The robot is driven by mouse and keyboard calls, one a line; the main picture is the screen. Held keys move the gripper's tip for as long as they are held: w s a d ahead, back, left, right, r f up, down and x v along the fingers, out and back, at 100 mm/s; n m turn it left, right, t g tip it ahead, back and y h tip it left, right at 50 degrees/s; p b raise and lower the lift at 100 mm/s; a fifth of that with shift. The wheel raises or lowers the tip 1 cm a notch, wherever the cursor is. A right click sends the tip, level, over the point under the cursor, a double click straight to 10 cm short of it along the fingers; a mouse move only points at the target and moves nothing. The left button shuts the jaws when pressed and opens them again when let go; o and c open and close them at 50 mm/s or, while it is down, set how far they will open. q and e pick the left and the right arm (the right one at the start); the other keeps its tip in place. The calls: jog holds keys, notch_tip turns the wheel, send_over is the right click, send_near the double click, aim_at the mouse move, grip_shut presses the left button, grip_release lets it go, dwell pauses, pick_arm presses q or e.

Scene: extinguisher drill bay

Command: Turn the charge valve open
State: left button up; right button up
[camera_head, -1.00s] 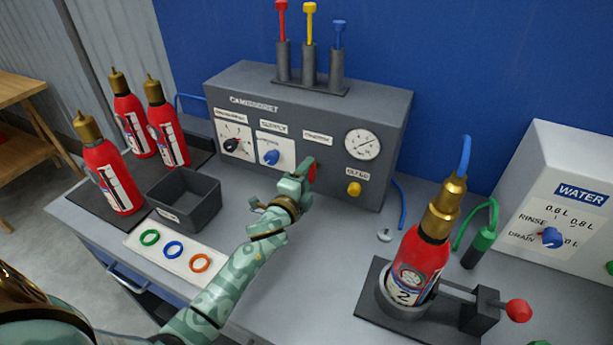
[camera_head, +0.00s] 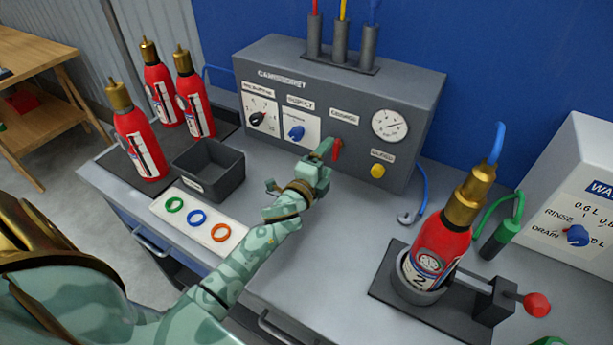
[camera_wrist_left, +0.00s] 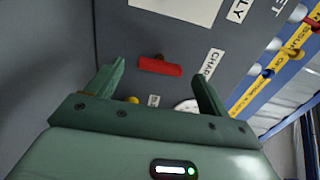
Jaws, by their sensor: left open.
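The charge valve is a red handle (camera_head: 338,149) under the CHARGE label on the grey panel box (camera_head: 425,95). It stands roughly upright in the head view. In the left wrist view the red handle (camera_wrist_left: 160,66) lies crosswise between the two green fingers, seemingly beyond their tips. My left gripper (camera_head: 322,156) is open and empty, close in front of the handle; it also shows in the left wrist view (camera_wrist_left: 159,74). I cannot tell whether the fingers touch the handle, and the gripper partly hides it in the head view.
Beside the valve are a gauge (camera_head: 390,125), a yellow knob (camera_head: 378,171), a blue knob (camera_head: 296,132) and a black knob (camera_head: 257,119). A red extinguisher (camera_head: 437,250) stands in a holder at right. A dark bin (camera_head: 222,178) and coloured rings lie left of my arm.

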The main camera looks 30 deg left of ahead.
pick_arm(q)
jog(key=s, duration=1.3)
jog(key=shift+s+d, duration=0.4)
